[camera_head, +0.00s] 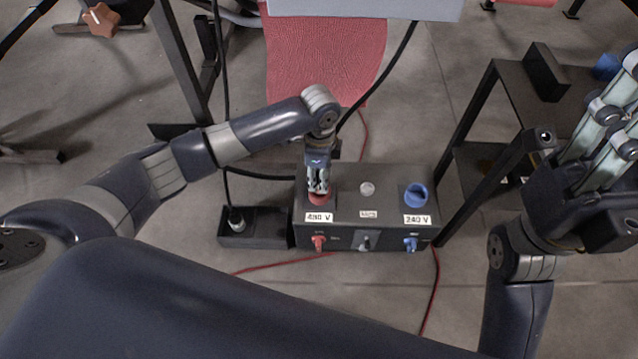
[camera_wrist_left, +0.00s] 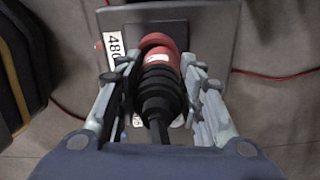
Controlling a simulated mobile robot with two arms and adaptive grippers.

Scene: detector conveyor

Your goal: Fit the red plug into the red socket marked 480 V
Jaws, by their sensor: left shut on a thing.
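The red plug (camera_wrist_left: 160,62) with a black grip and cable shows in the left wrist view. My left gripper (camera_head: 318,188) is shut on it, with its fingers on both sides of the black grip (camera_wrist_left: 160,88). The plug's red end is at the red socket (camera_head: 318,199) marked 480 V, on top of the dark power box (camera_head: 345,207). The socket's red rim (camera_wrist_left: 155,40) shows just beyond the plug. I cannot tell how deep the plug sits. My right gripper (camera_head: 608,110) is raised at the right edge, away from the box, with its fingertips partly cut off.
A blue socket (camera_head: 416,194) marked 240 V is at the box's right. Red (camera_head: 319,243) and blue (camera_head: 411,244) switches are on its front. A small dark box (camera_head: 255,240) with a cable stands left. A black metal stand (camera_head: 470,150) is at right.

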